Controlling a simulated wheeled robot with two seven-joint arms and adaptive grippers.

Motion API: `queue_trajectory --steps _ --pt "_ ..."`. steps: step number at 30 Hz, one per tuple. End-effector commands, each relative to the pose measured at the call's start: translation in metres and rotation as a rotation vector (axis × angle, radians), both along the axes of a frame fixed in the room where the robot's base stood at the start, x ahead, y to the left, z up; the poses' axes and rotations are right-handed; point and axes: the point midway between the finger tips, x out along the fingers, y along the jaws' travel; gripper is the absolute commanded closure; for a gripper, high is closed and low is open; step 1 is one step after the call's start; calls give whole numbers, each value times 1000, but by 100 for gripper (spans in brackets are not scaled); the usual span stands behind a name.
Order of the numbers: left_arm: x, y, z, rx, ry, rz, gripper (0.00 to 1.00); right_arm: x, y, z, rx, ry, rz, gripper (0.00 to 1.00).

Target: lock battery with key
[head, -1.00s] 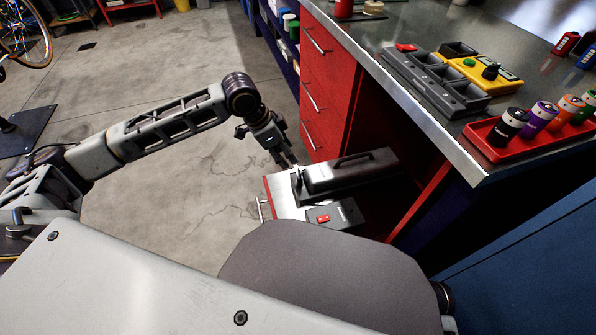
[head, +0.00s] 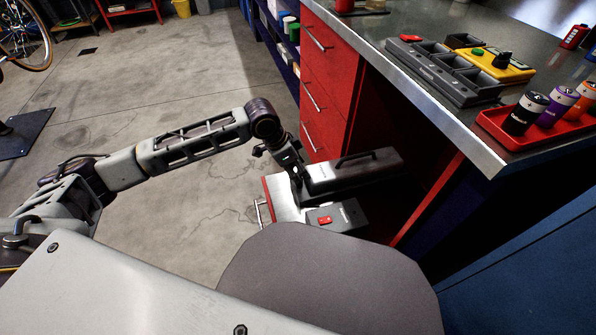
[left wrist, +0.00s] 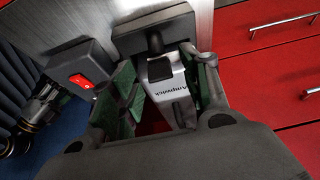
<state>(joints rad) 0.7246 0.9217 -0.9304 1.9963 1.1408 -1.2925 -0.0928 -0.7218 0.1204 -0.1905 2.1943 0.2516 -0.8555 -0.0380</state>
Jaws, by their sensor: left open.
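The battery (head: 345,172), a long dark case with a black handle on top, lies on a pulled-out metal-topped shelf with a red front. My left gripper (head: 297,187) is at the battery's left end, pointing down. In the left wrist view my left gripper (left wrist: 160,105) is open, its green-padded fingers either side of the battery's silver end (left wrist: 180,100) lettered "Ampwick". A black block (left wrist: 153,33) sits at that end. I cannot tell whether the fingers touch anything. I cannot make out a key for certain. My right gripper is not in view.
A grey box with a red switch (head: 324,220) stands beside the battery; its switch also shows in the left wrist view (left wrist: 81,81). Red drawers (head: 328,85) rise behind. The workbench (head: 440,115) holds trays and a red battery tray (head: 497,130).

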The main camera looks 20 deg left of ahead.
Motion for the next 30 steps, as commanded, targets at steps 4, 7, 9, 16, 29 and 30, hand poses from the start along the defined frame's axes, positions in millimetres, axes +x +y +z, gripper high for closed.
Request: queue_trajectory --steps 4,7,9,16,29,30 --pt "2 -2 -5 1 -1 0 54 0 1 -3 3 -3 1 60" --pt "2 -2 -6 1 -1 0 54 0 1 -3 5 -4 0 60" --pt "2 -2 -6 1 -1 0 54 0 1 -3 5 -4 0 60" --pt "2 -2 -6 0 -1 0 61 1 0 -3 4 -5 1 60" --pt "2 -2 -6 0 0 0 99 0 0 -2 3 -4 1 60" --pt "2 -2 -6 0 0 -1 99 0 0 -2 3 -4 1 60"
